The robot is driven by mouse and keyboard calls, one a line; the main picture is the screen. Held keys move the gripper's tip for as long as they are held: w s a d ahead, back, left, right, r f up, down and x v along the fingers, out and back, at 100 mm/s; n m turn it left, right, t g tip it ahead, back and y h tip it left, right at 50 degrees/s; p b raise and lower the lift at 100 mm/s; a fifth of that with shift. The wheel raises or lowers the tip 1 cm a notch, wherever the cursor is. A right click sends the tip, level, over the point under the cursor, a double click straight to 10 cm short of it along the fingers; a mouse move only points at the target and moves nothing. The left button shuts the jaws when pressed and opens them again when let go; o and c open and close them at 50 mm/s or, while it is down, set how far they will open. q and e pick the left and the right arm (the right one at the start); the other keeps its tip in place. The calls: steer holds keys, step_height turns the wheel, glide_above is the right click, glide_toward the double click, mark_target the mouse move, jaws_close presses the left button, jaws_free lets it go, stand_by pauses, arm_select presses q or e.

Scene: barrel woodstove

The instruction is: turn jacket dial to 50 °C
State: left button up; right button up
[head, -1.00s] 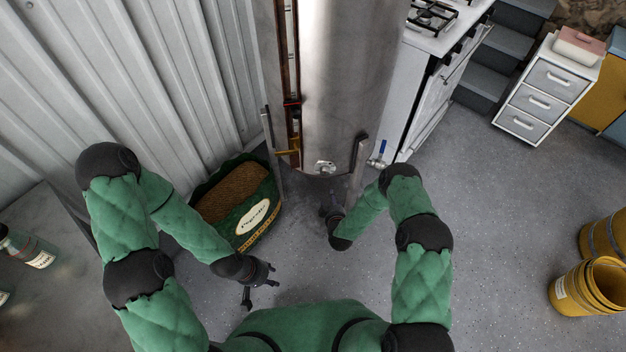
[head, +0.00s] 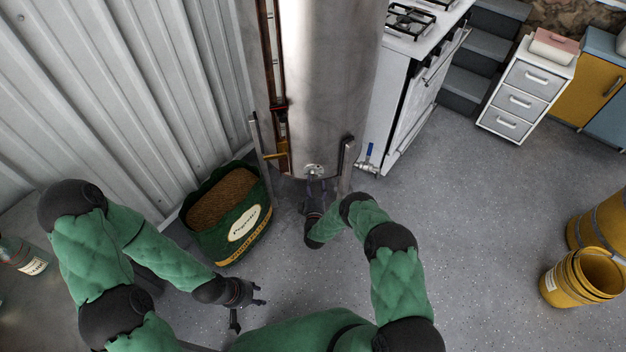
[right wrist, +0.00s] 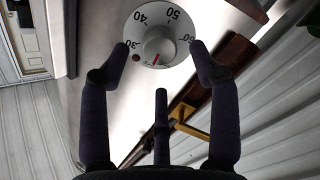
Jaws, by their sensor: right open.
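The jacket dial (right wrist: 155,28) is a round white dial with printed numbers 30, 40, 50 and 60. Its red pointer line points down in the right wrist view, away from the 50 at the top. In the head view the dial (head: 314,169) sits low on the front of the steel cylinder (head: 330,90). My right gripper (right wrist: 160,60) is open, with one finger on each side of the dial and a third finger below it. I cannot tell whether any finger touches it. My right gripper (head: 317,186) is just below the dial in the head view. My left gripper (head: 250,303) is open and empty above the floor.
A green pellet bag (head: 228,212) stands left of the cylinder. A metal handle (head: 346,165) and a blue-lever valve (head: 369,160) are to the dial's right. A white stove (head: 400,85) stands behind. Yellow buckets (head: 583,278) are at far right; the floor between is clear.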

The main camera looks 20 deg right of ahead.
mark_target(313, 177)
steer(key=shift+b+x, duration=0.5)
steer(key=shift+x, duration=1.55)
steer(key=c, duration=1.1)
